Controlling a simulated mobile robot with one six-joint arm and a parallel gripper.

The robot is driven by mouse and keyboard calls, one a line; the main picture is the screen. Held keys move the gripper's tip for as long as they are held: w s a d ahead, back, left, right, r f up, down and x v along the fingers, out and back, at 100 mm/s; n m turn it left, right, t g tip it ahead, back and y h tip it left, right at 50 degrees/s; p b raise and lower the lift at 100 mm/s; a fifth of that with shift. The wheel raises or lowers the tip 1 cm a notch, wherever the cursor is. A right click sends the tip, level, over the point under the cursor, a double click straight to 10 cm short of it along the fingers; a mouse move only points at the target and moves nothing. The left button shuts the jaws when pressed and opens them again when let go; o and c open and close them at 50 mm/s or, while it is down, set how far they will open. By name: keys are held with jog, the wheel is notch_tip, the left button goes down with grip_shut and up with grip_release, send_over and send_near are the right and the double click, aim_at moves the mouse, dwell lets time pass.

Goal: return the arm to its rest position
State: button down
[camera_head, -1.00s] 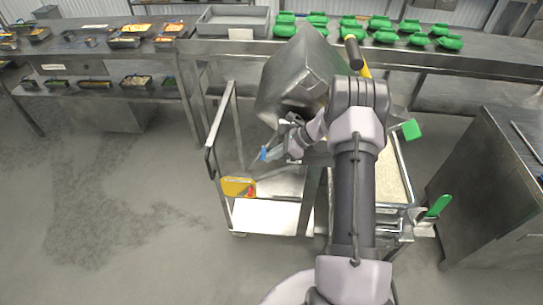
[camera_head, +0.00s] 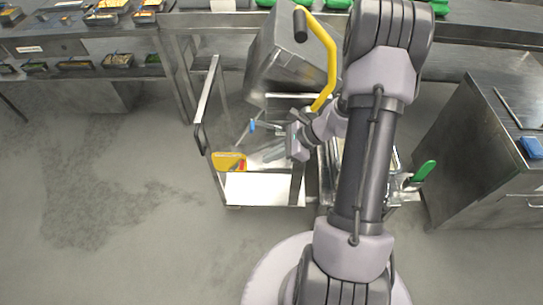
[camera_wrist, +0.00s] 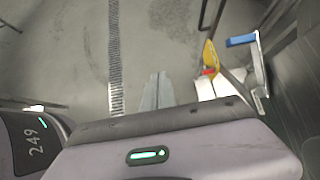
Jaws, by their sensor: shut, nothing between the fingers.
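My gripper (camera_head: 264,155) points left in the head view, above the metal cart (camera_head: 212,85). In the wrist view its two grey fingers (camera_wrist: 157,92) lie together, with nothing between them. My arm bends up and over at the right of the cart, and its dark links hide part of the cart and the tray of pale grain on it. A blue-handled part (camera_head: 252,125) and a yellow item (camera_head: 229,162) are close to the gripper in the head view. In the wrist view the blue handle (camera_wrist: 242,40) and yellow item (camera_wrist: 210,55) are right of the fingers, apart from them.
A tilted metal bin (camera_head: 285,60) with a yellow bar (camera_head: 330,60) stands behind the cart. A green handle (camera_head: 424,171) sticks out at the cart's right. A steel cabinet (camera_head: 470,150) stands at the right. Open floor (camera_head: 100,220) lies left; a floor drain (camera_wrist: 115,50) shows there.

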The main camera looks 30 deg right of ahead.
jog(key=shift+s, duration=0.25)
jog(key=s+a+r+n+g+h+b, duration=0.2)
jog(key=a+r+n+b, duration=0.4)
jog(key=a+r+n, duration=0.35)
jog(key=s+a+r+n+t+h+b, duration=0.1)
jog(key=s+a+r+n+b, duration=0.1)
jog(key=s+n, duration=0.3)
jog(key=s+a+r+n+t+h+b, duration=0.1)
jog(key=s+a+r+n+h+b, duration=0.1)
jog(key=s, duration=0.6)
jog(key=a+r+n+b, duration=0.1)
jog(key=a+r+n, duration=0.1)
jog(key=a+n, duration=0.1)
jog(key=shift+a+n+t+h, duration=0.2)
jog(key=shift+n+t+h, duration=0.1)
jog(key=shift+n, duration=0.15)
jog(key=shift+s+r, duration=0.1)
